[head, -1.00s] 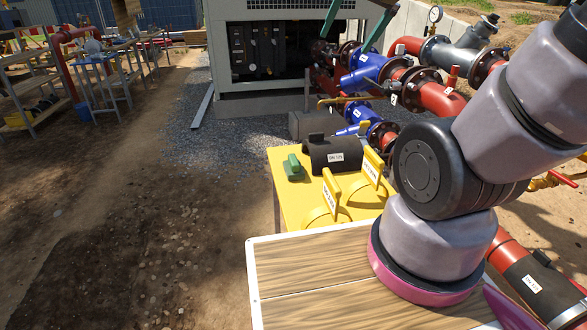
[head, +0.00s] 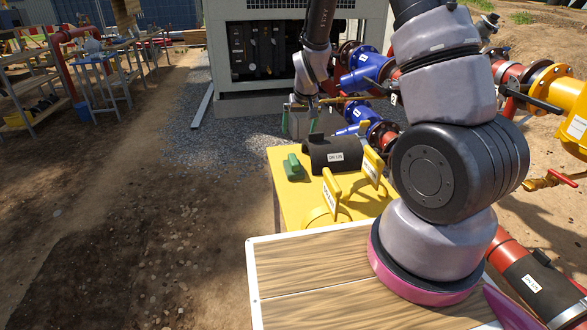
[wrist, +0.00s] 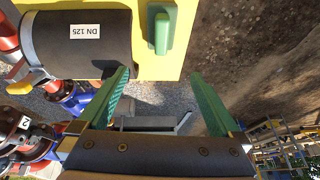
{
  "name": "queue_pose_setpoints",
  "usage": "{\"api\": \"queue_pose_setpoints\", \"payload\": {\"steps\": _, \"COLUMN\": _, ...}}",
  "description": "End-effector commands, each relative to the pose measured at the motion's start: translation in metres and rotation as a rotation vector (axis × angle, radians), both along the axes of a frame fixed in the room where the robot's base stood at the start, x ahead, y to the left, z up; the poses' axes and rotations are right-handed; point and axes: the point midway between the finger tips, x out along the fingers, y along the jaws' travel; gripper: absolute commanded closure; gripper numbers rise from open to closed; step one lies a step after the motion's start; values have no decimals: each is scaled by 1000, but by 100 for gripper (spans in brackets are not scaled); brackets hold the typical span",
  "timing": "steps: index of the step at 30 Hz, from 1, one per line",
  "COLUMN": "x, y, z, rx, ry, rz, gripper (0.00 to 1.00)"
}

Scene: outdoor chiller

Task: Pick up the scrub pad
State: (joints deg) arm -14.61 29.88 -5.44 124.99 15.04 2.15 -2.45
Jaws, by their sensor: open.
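The scrub pad, a small green block with a raised grip (head: 294,167), lies on the left part of the yellow table (head: 292,205). In the wrist view the pad (wrist: 163,28) is at the top, beyond my fingertips and not between them. My gripper (head: 299,125) hangs fingers down past the far edge of the table, behind the black DN 125 sleeve as seen from the head. Its two green fingers (wrist: 160,78) are spread apart and empty, with gravel showing between them.
The black DN 125 sleeve (head: 335,155) lies close to the right of the pad. Two yellow-handled items (head: 331,190) stand nearer on the table. Blue and red pipes (head: 368,75) are right of my gripper.

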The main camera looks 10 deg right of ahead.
Motion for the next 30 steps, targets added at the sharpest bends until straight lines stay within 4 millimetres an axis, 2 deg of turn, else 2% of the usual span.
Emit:
{"api": "queue_pose_setpoints", "payload": {"steps": 1, "x": 2, "y": 2, "z": -19, "rx": -15, "ry": 10, "rz": 12, "gripper": 0}}
{"api": "queue_pose_setpoints", "payload": {"steps": 3, "x": 4, "y": 3, "z": -39, "rx": -33, "ry": 14, "rz": 25, "gripper": 0}}
{"api": "queue_pose_setpoints", "payload": {"steps": 6, "x": 6, "y": 4, "z": -56, "rx": -48, "ry": 16, "rz": 36, "gripper": 0}}
{"api": "queue_pose_setpoints", "payload": {"steps": 18, "x": 24, "y": 4, "z": -107, "rx": -57, "ry": 17, "rz": 43, "gripper": 0}}
{"api": "queue_pose_setpoints", "payload": {"steps": 26, "x": 32, "y": 6, "z": -127, "rx": -55, "ry": 17, "rz": 42, "gripper": 0}}
{"api": "queue_pose_setpoints", "payload": {"steps": 30, "x": 39, "y": 8, "z": -149, "rx": -56, "ry": 18, "rz": 42, "gripper": 0}}
